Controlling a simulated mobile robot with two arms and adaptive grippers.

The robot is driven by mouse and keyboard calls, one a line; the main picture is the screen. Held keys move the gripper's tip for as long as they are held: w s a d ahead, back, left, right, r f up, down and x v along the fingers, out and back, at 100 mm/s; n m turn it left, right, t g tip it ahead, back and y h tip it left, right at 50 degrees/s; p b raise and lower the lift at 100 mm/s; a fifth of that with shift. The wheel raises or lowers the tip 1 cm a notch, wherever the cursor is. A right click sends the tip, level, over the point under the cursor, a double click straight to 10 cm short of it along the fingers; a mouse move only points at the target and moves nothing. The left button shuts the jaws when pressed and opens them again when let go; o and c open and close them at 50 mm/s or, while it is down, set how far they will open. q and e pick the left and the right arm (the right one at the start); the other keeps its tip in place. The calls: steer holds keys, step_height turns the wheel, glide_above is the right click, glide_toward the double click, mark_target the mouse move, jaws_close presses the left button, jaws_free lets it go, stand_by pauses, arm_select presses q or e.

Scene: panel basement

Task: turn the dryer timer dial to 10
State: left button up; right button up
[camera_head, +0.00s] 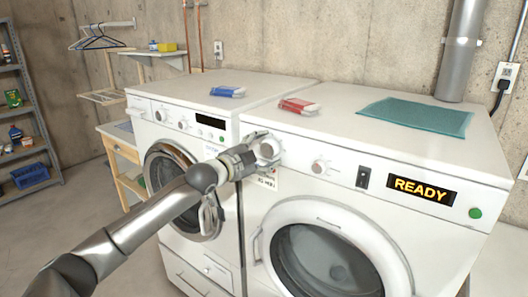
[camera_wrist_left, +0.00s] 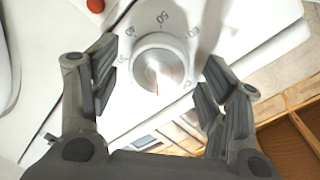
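The white dryer (camera_head: 340,187) is the right machine, with a lit READY display (camera_head: 422,190). Its timer dial (camera_head: 268,149) is at the left end of the front panel, partly hidden by my gripper in the head view. In the left wrist view the round timer dial (camera_wrist_left: 160,66) sits between the fingers, with a small orange mark towards its lower side. Printed numbers ring it; 50 reads at the top and others are hard to read. My left gripper (camera_head: 261,149) is open, its fingers (camera_wrist_left: 158,86) on either side of the dial with gaps. My right gripper is not in view.
A second round knob (camera_head: 319,166), a black switch (camera_head: 363,177) and a green button (camera_head: 475,213) are further right on the panel. A washer (camera_head: 165,115) stands directly left. A red-and-white box (camera_head: 299,106) and a teal mat (camera_head: 415,116) lie on the dryer top.

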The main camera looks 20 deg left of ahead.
arm_select(q)
steer(key=shift+s+a+f, duration=0.1)
steer(key=shift+s+a, duration=0.05)
steer(key=shift+s, duration=0.3)
steer(key=v, duration=1.1)
stand_by(0.4)
